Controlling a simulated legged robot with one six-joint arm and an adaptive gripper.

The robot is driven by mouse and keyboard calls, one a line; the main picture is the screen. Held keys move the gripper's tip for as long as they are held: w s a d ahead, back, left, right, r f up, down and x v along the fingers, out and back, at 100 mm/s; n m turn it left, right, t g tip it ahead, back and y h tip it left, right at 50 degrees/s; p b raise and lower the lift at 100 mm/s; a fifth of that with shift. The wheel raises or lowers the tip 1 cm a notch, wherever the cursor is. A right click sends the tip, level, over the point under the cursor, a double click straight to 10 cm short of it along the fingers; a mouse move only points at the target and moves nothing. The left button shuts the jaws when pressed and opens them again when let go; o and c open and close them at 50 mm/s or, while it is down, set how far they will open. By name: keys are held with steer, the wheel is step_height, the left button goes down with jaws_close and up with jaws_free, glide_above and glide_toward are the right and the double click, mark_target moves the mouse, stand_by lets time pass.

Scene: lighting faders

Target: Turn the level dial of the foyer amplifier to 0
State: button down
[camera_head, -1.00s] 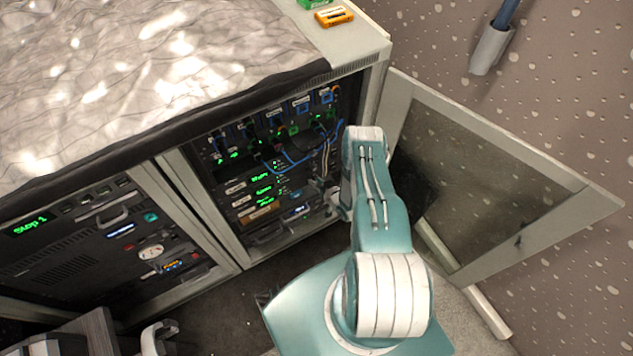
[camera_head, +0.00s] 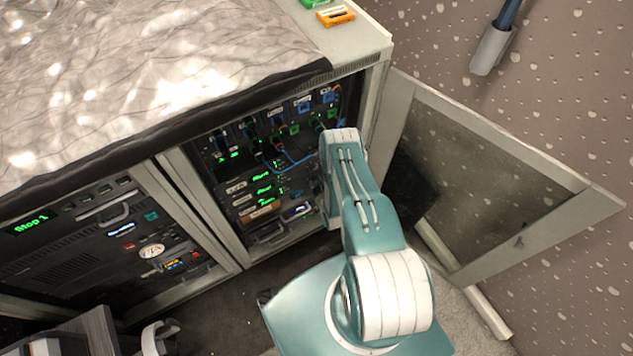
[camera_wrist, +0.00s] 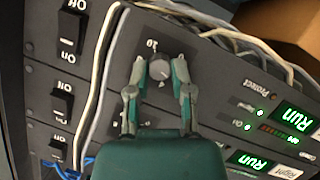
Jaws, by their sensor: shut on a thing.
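In the wrist view, my gripper (camera_wrist: 158,75) has one finger on each side of a small grey round dial (camera_wrist: 159,69) and is shut on it. The dial sits on the dark front panel of an amplifier (camera_wrist: 210,75). A green "Run" display (camera_wrist: 297,115) is lit on this panel. I cannot read a name that shows whether this is the foyer amplifier. In the head view, my arm hides the dial and my gripper.
Black On/Off switches (camera_wrist: 62,103) line the left of the wrist view. Pale cables (camera_wrist: 100,75) run close to the gripper. A lower amplifier marked "Right" (camera_wrist: 280,172) adjoins. In the head view, the open cabinet door (camera_head: 490,170) stands right of my arm.

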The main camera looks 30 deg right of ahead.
steer(key=n+t+h, duration=0.1)
steer(key=n, duration=0.2)
steer(key=n+t+h, duration=0.1)
steer(key=n, duration=0.2)
steer(key=n+t+h, duration=0.1)
steer(key=n, duration=0.3)
steer(key=shift+a+f+h, duration=0.35)
steer(key=shift+f+h, duration=0.05)
stand_by(0.3)
steer(key=c, duration=0.5)
jaws_free()
